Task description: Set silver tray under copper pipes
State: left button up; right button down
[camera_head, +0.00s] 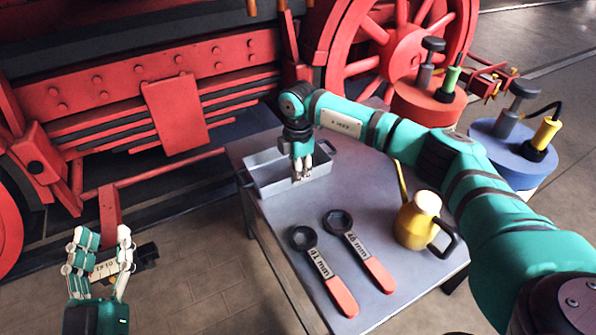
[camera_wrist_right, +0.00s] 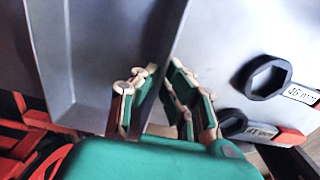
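The silver tray (camera_head: 262,160), an open grey rectangular box, sits at the far left corner of the metal table. It also shows in the right wrist view (camera_wrist_right: 110,50). My right gripper (camera_head: 302,172) reaches down at the tray's near wall. In the right wrist view its fingers (camera_wrist_right: 162,70) straddle that wall, with the fingertips close against both sides. My left gripper (camera_head: 97,245) is open and empty, low at the left above the paved floor.
Two wrenches, marked 41 mm (camera_head: 318,262) and 46 mm (camera_head: 352,244), and a brass oil can (camera_head: 418,220) are on the table (camera_head: 283,215). A red locomotive (camera_head: 180,105) stands behind. Red (camera_head: 428,105) and blue (camera_head: 510,160) drums stand at the right.

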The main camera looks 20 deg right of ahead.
jog(key=c, duration=1.4)
grip_release()
